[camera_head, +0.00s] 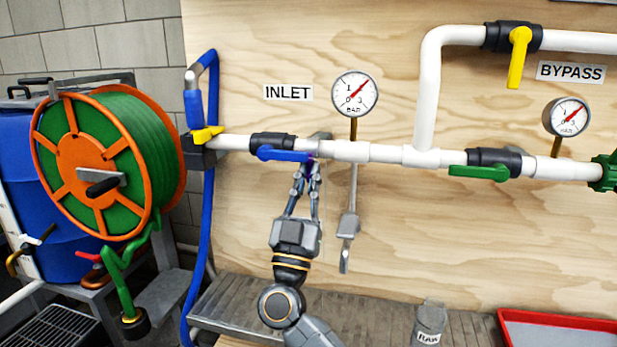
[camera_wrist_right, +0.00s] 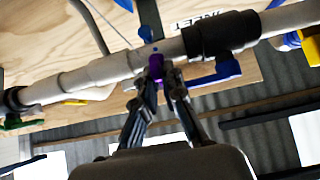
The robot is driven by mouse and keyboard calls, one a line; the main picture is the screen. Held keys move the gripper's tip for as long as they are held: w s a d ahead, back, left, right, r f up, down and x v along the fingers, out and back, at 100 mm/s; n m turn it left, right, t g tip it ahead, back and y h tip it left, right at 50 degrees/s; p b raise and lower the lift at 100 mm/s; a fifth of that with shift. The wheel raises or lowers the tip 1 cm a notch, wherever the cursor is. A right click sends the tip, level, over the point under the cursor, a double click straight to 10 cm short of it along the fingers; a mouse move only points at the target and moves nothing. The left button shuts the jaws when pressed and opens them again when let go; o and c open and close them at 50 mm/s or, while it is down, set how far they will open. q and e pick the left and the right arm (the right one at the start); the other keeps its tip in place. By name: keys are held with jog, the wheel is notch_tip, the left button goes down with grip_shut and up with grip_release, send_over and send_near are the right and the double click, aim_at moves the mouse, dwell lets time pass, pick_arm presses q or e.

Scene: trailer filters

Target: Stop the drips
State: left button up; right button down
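The inlet valve has a black body (camera_head: 272,142) and a blue handle (camera_head: 284,155) lying along the white pipe (camera_head: 345,150). My right gripper (camera_head: 308,166) is below the pipe, fingers pointing up at the handle's right end. In the right wrist view my right gripper (camera_wrist_right: 164,84) has its fingertips close together around a small purple piece (camera_wrist_right: 157,66). The blue handle (camera_wrist_right: 222,71) shows beside it. I cannot tell whether the fingers press on the piece. The bypass valve has a yellow handle (camera_head: 518,58) hanging down. A green handle (camera_head: 478,171) lies along the lower pipe. No drips are distinguishable. My left gripper is out of view.
Two pressure gauges (camera_head: 354,94) (camera_head: 567,117) stand on the pipe. A grey fitting (camera_head: 348,225) hangs right of my gripper. A hose reel (camera_head: 103,165) and blue barrel (camera_head: 40,215) stand left. A grey container (camera_head: 428,322) and red-rimmed tray (camera_head: 505,322) sit below.

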jog(key=shift+m+g+h, duration=0.4)
jog(key=shift+m+h, duration=0.7)
jog(key=shift+m, duration=0.1)
jog(key=shift+m+h, duration=0.4)
jog(key=shift+m, duration=0.1)
jog(key=c, duration=1.5)
grip_release()
jog(key=shift+o, duration=0.2)
jog(key=shift+n+y, duration=0.6)
jog(key=shift+n, duration=0.1)
